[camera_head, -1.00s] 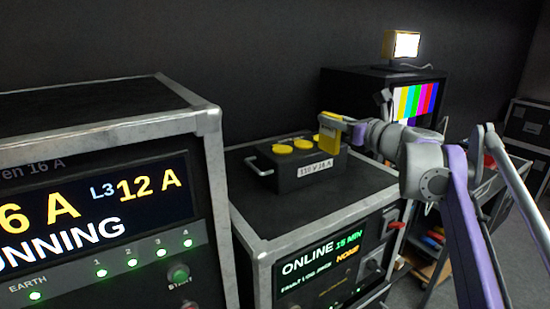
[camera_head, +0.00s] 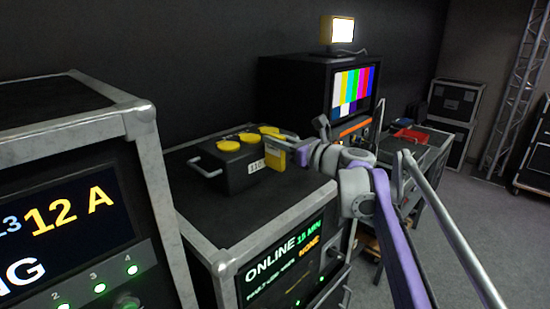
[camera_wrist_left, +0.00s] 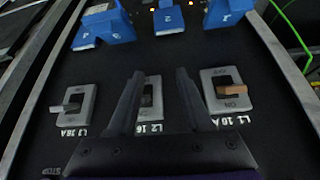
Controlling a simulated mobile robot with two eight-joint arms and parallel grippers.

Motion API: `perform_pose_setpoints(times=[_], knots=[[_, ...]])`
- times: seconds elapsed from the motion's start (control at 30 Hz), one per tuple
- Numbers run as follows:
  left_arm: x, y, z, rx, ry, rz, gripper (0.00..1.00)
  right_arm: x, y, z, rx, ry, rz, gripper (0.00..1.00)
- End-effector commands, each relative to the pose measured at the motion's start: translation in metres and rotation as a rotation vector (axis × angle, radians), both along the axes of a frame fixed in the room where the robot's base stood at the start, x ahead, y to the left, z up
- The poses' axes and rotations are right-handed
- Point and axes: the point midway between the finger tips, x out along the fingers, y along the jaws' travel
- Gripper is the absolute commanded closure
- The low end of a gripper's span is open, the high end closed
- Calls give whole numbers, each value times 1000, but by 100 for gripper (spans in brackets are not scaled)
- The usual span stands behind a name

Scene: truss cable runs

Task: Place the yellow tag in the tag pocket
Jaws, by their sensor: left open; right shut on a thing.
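In the head view, my right gripper (camera_head: 287,145) is shut on the yellow tag (camera_head: 275,155), a small flat yellow piece. The tag is held upright at the right end of a black box with yellow caps (camera_head: 222,167) and hides part of its white label. I cannot tell whether the tag touches the box. I cannot make out the tag pocket. My left gripper (camera_wrist_left: 161,73) shows only in the left wrist view; its two dark fingers are apart, with nothing between them, over a dark panel with grey switches.
The black box stands on a metal-edged case (camera_head: 245,222) with a lit "ONLINE" display. A taller case (camera_head: 80,128) is at the left. A colour-bar monitor (camera_head: 352,92) stands behind. In the left wrist view, blue connectors (camera_wrist_left: 103,28) line the panel's top. Grey floor is open at right.

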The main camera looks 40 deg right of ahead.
Motion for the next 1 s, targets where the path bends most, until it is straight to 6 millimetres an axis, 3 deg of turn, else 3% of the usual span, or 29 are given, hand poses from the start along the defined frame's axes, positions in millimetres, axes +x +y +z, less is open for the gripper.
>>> perform_pose_setpoints(times=[0.33, 0.77, 0.8, 0.97, 1.0], knots=[[-2, 0, -5, 0, 4, 0, 50, 0, 0, -41, 1, -1, 1, 100], [-3, 0, -6, 0, 5, 0, 50, 0, 0, -48, 1, -1, 1, 100], [-3, 0, -7, 0, 5, 0, 50, 0, 0, -48, 1, -1, 1, 76], [-3, 0, -6, 0, 5, 0, 50, 0, 0, -48, 1, -1, 0, 48], [-3, 0, -6, 0, 5, 0, 50, 0, 0, -47, 1, -1, 0, 48]])
